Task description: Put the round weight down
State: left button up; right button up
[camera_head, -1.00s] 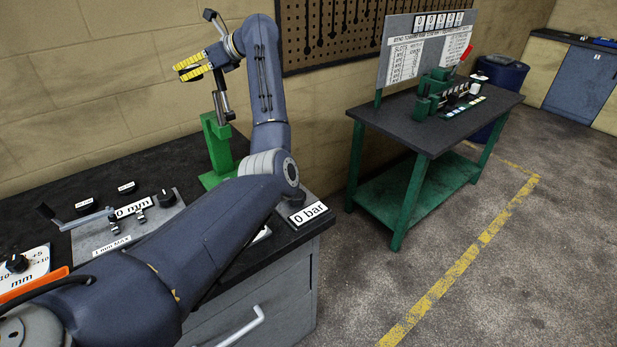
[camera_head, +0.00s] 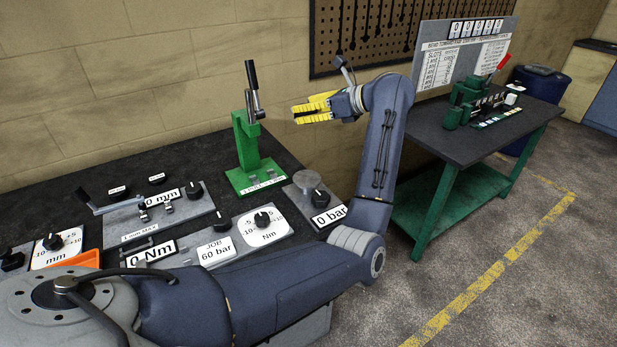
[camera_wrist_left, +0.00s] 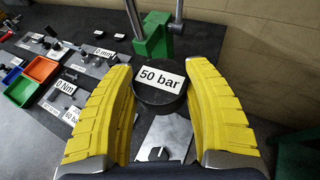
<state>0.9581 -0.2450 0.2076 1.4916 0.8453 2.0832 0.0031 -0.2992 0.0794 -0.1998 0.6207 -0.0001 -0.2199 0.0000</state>
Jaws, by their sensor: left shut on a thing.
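My left gripper (camera_head: 300,113) is shut on the round weight (camera_wrist_left: 160,96), a black disc labelled "50 bar". In the left wrist view its yellow fingers lie on either side of the disc. In the head view the weight is hard to make out between the fingers. The gripper points left and is in the air, above and near a round grey platform (camera_head: 307,180) on a small plate labelled "0 bar" (camera_head: 329,217). In the wrist view the weight hides the platform, while part of the grey plate (camera_wrist_left: 166,135) shows. My right gripper is not in view.
A green stand (camera_head: 247,150) with an upright dark handle (camera_head: 252,75) stands left of the platform. Panels with knobs (camera_head: 160,212) cover the bench's left and front. A second table (camera_head: 430,125) with a slotted rack stands to the right.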

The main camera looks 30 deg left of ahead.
aim_at(308, 179)
pick_arm(q)
notch_tip(308, 179, down, 20)
jog(key=shift+d+r, duration=0.1)
jog(key=shift+d, duration=0.05)
dwell(0.8)
jog(key=o, duration=1.6)
jog(key=shift+s+f, duration=0.1)
jog(key=shift+f, duration=0.1)
jog(key=shift+c, duration=0.2)
jog(key=shift+r, duration=0.15)
jog(key=v, duration=0.7)
jog(key=shift+d, duration=0.25)
jog(key=shift+r, duration=0.1)
